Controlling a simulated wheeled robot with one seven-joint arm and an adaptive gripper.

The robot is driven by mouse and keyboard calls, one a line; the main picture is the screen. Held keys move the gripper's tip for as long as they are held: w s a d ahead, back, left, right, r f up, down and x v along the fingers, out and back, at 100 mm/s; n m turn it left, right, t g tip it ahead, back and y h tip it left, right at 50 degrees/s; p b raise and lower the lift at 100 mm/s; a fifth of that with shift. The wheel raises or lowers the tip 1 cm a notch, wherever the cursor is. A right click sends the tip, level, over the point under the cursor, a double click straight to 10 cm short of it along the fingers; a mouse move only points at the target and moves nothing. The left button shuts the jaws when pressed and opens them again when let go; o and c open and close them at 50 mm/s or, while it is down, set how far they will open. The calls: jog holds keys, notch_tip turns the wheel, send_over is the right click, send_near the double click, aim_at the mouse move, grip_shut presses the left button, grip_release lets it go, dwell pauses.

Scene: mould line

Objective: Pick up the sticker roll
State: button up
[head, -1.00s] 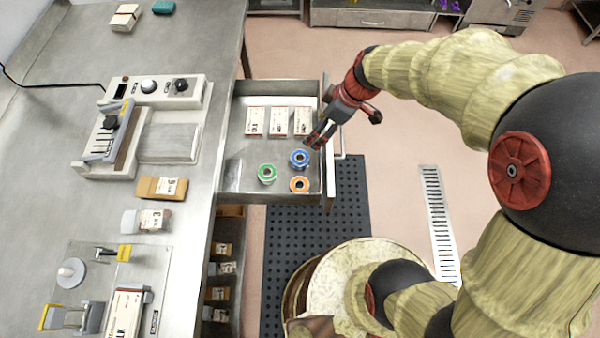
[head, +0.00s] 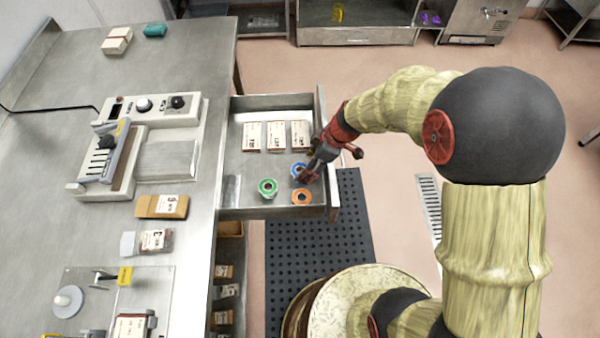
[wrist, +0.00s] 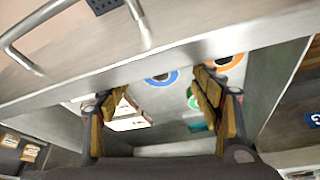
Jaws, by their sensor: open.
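Three sticker rolls lie in the open drawer: a green one (head: 268,187), a blue one (head: 297,169) and an orange one (head: 302,197). My gripper (head: 305,176) is over the drawer's right side and partly covers the blue roll in the head view. In the wrist view my gripper (wrist: 161,84) is open, with its fingers apart and nothing held. The blue roll (wrist: 162,78) shows between and beyond the fingertips. The orange roll (wrist: 224,63) and the green roll (wrist: 192,99) are by the right finger, which partly hides them.
The drawer (head: 250,211) has raised walls, and its front panel and handle (wrist: 22,52) are close to my gripper. Several white-labelled cartons (head: 276,136) stand at the drawer's back. The steel counter (head: 190,240) with a sealing machine (head: 150,108) is on the left.

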jog(key=b+x, duration=0.1)
jog(key=x, duration=0.3)
jog(key=shift+f, duration=0.2)
jog(key=shift+r, duration=0.1)
jog(key=shift+c, duration=1.1)
jog(key=c, duration=1)
jog(key=shift+o, duration=0.2)
